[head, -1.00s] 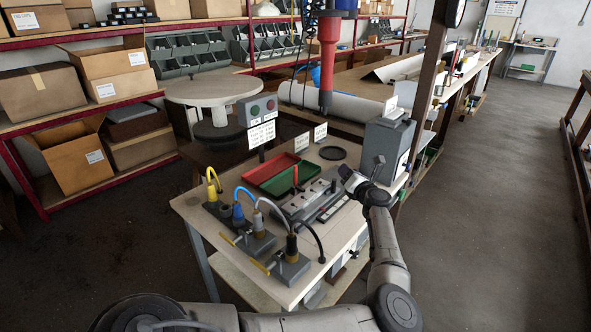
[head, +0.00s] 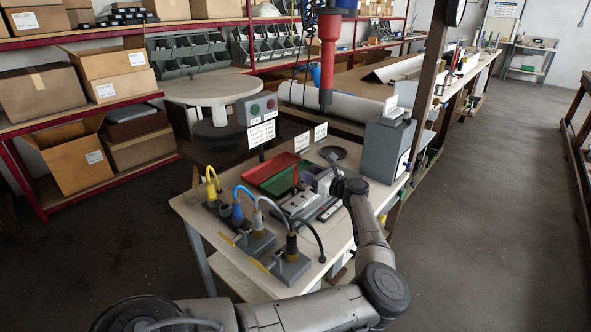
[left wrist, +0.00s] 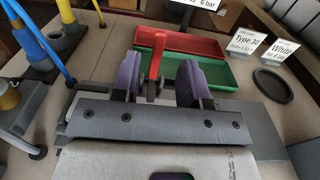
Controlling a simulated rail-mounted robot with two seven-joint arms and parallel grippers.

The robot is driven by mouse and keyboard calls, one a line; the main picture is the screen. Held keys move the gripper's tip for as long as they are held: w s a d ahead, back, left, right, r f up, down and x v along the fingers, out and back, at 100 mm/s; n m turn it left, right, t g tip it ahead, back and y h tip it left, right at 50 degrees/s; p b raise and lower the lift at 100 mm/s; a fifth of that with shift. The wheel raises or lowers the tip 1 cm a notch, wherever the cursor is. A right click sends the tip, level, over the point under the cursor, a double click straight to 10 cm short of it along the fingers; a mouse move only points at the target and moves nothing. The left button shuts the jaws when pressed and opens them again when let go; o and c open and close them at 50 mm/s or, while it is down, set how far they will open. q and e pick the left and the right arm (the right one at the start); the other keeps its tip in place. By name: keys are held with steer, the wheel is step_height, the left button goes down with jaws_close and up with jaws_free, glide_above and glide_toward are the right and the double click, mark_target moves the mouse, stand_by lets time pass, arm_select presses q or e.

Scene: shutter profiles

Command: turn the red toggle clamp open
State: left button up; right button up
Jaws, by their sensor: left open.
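The red toggle clamp (left wrist: 157,55) has its handle standing up in the left wrist view, with a bend at the top. In the head view the red handle (head: 296,174) is a small upright stroke beside the trays, close to my left gripper (head: 309,178). In the left wrist view my left gripper (left wrist: 160,72) is open, with one purple finger on each side of the handle. A gap shows between the handle and each finger. The clamp's base is partly hidden behind my gripper body. My right gripper is not in view.
A red tray (left wrist: 180,40) and a green tray (left wrist: 205,71) lie behind the clamp. Fixtures with yellow, blue and black hoses (head: 238,212) stand at the left of the bench. A grey box (head: 385,147) stands at the right; a black ring (left wrist: 272,84) lies flat.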

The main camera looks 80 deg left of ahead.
mark_target(297, 167)
arm_select(q)
steer(key=shift+b+x, duration=0.5)
steer(key=shift+x, duration=2.8)
jaws_close()
